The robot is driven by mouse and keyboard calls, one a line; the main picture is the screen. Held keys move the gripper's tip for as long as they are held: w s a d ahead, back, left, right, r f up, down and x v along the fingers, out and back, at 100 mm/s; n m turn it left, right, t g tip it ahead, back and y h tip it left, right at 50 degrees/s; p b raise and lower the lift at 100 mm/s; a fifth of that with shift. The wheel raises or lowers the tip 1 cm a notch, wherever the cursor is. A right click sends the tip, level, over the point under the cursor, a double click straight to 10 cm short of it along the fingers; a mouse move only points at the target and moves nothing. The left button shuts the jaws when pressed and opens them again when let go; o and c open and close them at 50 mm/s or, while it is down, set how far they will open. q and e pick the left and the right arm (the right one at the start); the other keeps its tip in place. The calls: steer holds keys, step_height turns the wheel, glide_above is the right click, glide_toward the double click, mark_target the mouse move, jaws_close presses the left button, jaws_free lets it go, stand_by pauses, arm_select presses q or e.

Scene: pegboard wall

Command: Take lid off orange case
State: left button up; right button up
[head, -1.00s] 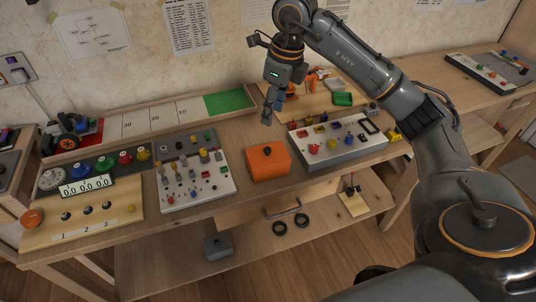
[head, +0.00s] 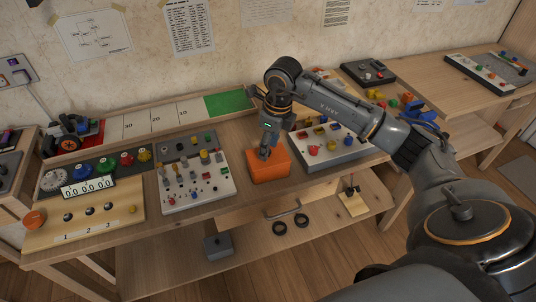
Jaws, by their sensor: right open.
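The orange case (head: 270,171) sits on the wooden table near its front edge, between two boards. Its lid is on, and a small dark knob seen on top earlier is now hidden behind my gripper. My right gripper (head: 264,154) points down at the top of the case, its fingers at the knob. It is open; whether the fingers touch the knob I cannot tell. My left gripper is not in view.
A white board with knobs and switches (head: 198,192) stands close left of the case. A grey-sided board with coloured pieces (head: 345,158) stands close right. A green panel (head: 229,102) lies behind. The lower shelf holds black rings and a grey box (head: 217,246).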

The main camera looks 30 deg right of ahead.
steer(key=shift+f, duration=0.35)
jaws_close()
